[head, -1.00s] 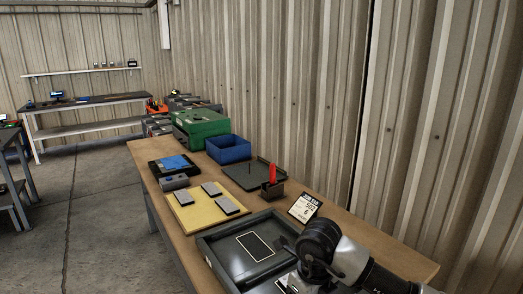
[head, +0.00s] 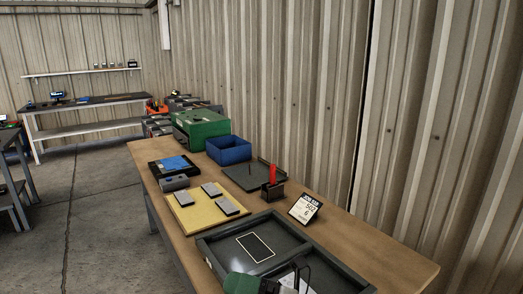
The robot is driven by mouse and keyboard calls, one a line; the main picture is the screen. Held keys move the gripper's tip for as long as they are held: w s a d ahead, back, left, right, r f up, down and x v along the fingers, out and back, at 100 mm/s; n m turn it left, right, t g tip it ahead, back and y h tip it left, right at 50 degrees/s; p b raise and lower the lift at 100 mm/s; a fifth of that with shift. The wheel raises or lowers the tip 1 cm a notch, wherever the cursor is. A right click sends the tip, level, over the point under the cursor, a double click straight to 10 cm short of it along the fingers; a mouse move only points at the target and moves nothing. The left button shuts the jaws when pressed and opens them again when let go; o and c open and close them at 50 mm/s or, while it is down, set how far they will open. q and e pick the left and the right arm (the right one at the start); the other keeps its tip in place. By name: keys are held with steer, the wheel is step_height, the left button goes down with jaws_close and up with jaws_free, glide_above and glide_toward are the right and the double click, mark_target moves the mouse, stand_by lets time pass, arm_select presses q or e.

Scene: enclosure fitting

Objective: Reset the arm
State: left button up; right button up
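The dark shallow tray (head: 212,256) lies at the near end of the wooden bench. Its left part holds a black panel with a white-outlined rectangle (head: 255,247); its right part shows a pale patch, partly covered. A dark jointed piece, perhaps the end of my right arm (head: 296,276), and a green rounded piece (head: 241,284) show at the bottom edge over the tray. Both are cut off, and I cannot tell whether fingers are open or hold anything. My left gripper is not in view.
On the bench (head: 385,259) are a yellow mat (head: 190,212) with grey blocks, a blue bin (head: 229,150), a green case (head: 201,129), a red item in a black holder (head: 272,190), and a sign card (head: 304,208). The bench's right end is clear. A corrugated wall runs behind.

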steer(key=w+d+f+m+t+h, duration=0.25)
steer(key=d+m+t+h, duration=0.6)
steer(key=m, duration=0.55)
steer(key=w+d+f+m+t+h, duration=0.2)
steer(key=d+f+m+t+h, duration=0.2)
steer(key=d+m+t+h, duration=0.75)
steer(key=s+d+f+m+g+h, duration=0.2)
steer(key=s+f+m+g, duration=0.3)
steer(key=f+m+g, duration=0.3)
steer(key=s+d+f+m+g+y, duration=0.1)
steer(key=s+d+f+g, duration=0.1)
steer(key=s+f+g, duration=0.5)
steer(key=s+d+f+g, duration=0.1)
steer(key=s+f+g, duration=0.3)
steer(key=s, duration=0.5)
step_height(320, 180, down, 26)
steer(key=s+g, duration=0.2)
steer(key=s+d+f+g, duration=0.1)
steer(key=s+d+f, duration=0.2)
steer(key=s+f, duration=1.3)
